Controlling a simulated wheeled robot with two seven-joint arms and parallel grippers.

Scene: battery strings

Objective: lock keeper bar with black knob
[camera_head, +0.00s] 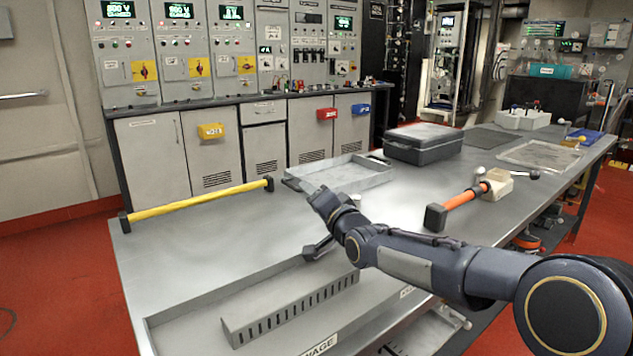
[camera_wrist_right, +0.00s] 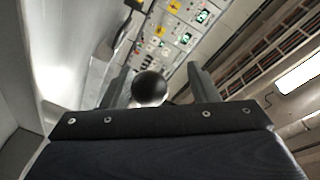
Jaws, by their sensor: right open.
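The black knob (camera_wrist_right: 150,88), round and glossy with a pale part under it, shows in the right wrist view between the two fingers of my right gripper (camera_wrist_right: 158,76). It lies nearer the left finger, with a gap to the right finger. The fingers are apart and not closed on it. In the head view my right arm reaches in from the right, with its hand end (camera_head: 305,193) over the bench by the shallow grey tray (camera_head: 345,181). I cannot make out the keeper bar or the knob there. My left gripper is not in view.
The grey bench (camera_head: 215,250) carries a slotted grey channel (camera_head: 290,307), a yellow bar with black ends (camera_head: 200,198), an orange-handled hammer (camera_head: 460,200) and a dark case (camera_head: 423,143). Cabinets stand behind. The bench's left part is mostly clear.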

